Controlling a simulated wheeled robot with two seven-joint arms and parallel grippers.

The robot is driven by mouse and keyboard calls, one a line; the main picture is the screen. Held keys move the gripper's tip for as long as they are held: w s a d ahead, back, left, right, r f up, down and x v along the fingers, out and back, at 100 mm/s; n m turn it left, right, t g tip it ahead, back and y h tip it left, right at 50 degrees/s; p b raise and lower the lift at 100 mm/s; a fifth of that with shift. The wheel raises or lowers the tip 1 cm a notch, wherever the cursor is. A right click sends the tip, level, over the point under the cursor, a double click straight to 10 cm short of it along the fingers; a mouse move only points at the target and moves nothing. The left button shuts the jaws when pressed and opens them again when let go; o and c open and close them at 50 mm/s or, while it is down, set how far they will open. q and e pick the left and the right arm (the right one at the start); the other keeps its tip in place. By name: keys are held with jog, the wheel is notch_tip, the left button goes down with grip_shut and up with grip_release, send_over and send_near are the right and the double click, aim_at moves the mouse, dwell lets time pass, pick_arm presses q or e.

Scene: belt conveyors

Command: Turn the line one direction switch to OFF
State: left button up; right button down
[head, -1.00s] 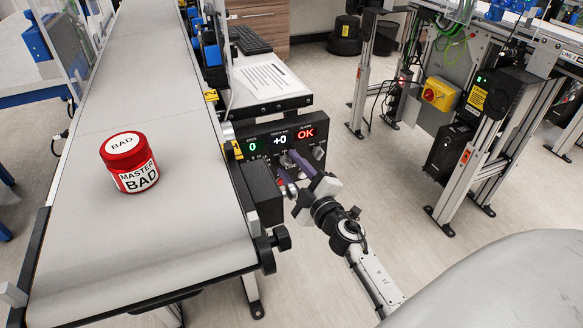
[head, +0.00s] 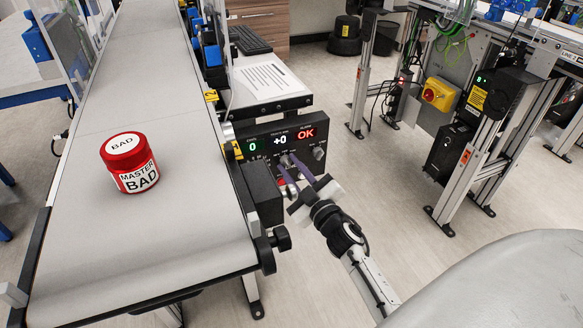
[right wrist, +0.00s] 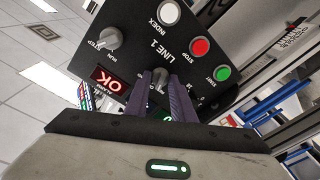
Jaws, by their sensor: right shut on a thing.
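The black line one control panel (head: 301,145) hangs beside the conveyor's near right end. Its displays show a green 0, a white +0 and a red OK. In the right wrist view the panel (right wrist: 135,45) appears turned over, with the LINE 1 label readable. My right gripper (head: 286,160) is at the panel's front. In the wrist view its purple fingers (right wrist: 160,77) are shut around a small grey knob, the direction switch (right wrist: 158,73), below the LINE 1 label. The fingers partly hide the knob's markings, so I cannot read its position. My left gripper is out of view.
A red jar labelled MASTER BAD (head: 131,162) stands on the grey conveyor belt (head: 140,235). On the panel, the RUN/STEP knob (right wrist: 110,39), white INDEX button (right wrist: 169,12), red STOP button (right wrist: 200,46) and green START button (right wrist: 221,73) sit near the fingers.

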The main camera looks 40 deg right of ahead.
jog(key=shift+f+m+p, duration=0.1)
jog(key=shift+m+p, duration=0.25)
jog(key=shift+m, duration=2.05)
jog(key=c, duration=1.5)
grip_release()
jog(key=shift+t, duration=0.3)
jog(key=s, duration=0.5)
jog(key=s+a, duration=0.1)
jog(key=s, duration=0.1)
jog(key=shift+s+a+f, duration=0.1)
jog(key=shift+s+f, duration=0.1)
jog(key=shift+f, duration=0.1)
jog(key=s+a+f+g+y, duration=0.1)
jog(key=s+a+f+g, duration=0.2)
jog(key=s+a+f, duration=0.2)
jog(key=s+a+f+n+g+y, duration=0.1)
jog(key=s+a+f+g+y, duration=0.1)
jog(key=s+a+f, duration=0.3)
jog(key=s+a+f+g+y+p, duration=0.1)
jog(key=s+a+f+g+y, duration=0.1)
jog(key=s+a+f+g, duration=0.3)
jog(key=shift+s+a+f+n, duration=0.15)
jog(key=shift+s+a, duration=0.85)
jog(key=shift+s, duration=0.25)
jog(key=shift+s+a+f+n, duration=0.1)
jog(key=shift+s+a+n, duration=0.05)
jog(key=shift+s+a, duration=1)
